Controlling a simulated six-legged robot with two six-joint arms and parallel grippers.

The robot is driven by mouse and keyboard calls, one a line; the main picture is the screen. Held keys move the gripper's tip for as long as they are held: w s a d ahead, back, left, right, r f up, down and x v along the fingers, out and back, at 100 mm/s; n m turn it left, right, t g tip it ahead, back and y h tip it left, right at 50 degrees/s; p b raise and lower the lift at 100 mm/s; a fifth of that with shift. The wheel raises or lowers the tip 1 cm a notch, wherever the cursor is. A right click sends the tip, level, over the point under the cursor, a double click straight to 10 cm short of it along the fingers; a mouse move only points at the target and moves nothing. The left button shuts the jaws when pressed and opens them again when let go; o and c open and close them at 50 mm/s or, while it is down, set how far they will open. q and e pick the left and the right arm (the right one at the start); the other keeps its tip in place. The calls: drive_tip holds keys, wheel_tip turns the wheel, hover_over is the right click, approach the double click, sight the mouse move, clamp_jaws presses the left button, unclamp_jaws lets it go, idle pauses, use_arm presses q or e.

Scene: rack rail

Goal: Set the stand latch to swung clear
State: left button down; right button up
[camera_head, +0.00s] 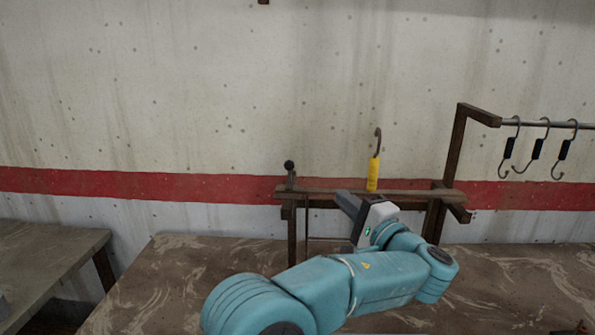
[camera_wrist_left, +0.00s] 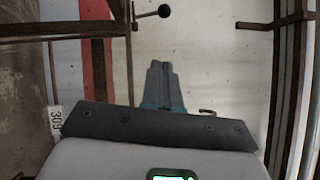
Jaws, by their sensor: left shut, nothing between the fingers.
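The stand (camera_head: 330,193) is a dark brown frame on the table, with a crossbar on legs. At its left end the stand latch (camera_head: 289,170) is a short dark lever with a black ball knob, pointing up. In the left wrist view the latch knob (camera_wrist_left: 164,11) sticks out from the bar, apart from the fingers. A hook with a yellow handle (camera_head: 373,174) stands upright at the crossbar. My left gripper (camera_head: 347,203) is in front of the crossbar, right of the latch; its fingers (camera_wrist_left: 165,85) are together and empty. My right gripper is out of view.
Several black-sleeved hooks (camera_head: 537,149) hang on a metal rail (camera_head: 550,124) at the right. The table (camera_head: 175,270) is mostly bare left of my arm. Another table (camera_head: 45,250) stands at the far left. A concrete wall with a red stripe (camera_head: 130,185) is behind.

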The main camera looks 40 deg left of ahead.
use_arm(q)
drive_tip(key=p, duration=0.5)
approach(291, 170)
drive_tip(key=shift+w+a+r, duration=0.65)
drive_tip(key=shift+w+a, duration=1.55)
drive_tip(key=shift+a, duration=0.35)
drive_tip(key=s+a+b, duration=0.1)
drive_tip(key=b, duration=0.4)
drive_tip(key=shift+s+a+f, duration=0.25)
drive_tip(key=shift+s+a, duration=0.15)
drive_tip(key=shift+s+a+r, duration=0.2)
drive_tip(key=shift+a+r, duration=0.05)
drive_tip(key=shift+a, duration=0.05)
drive_tip(key=shift+r, duration=0.1)
drive_tip(key=shift+d, duration=0.1)
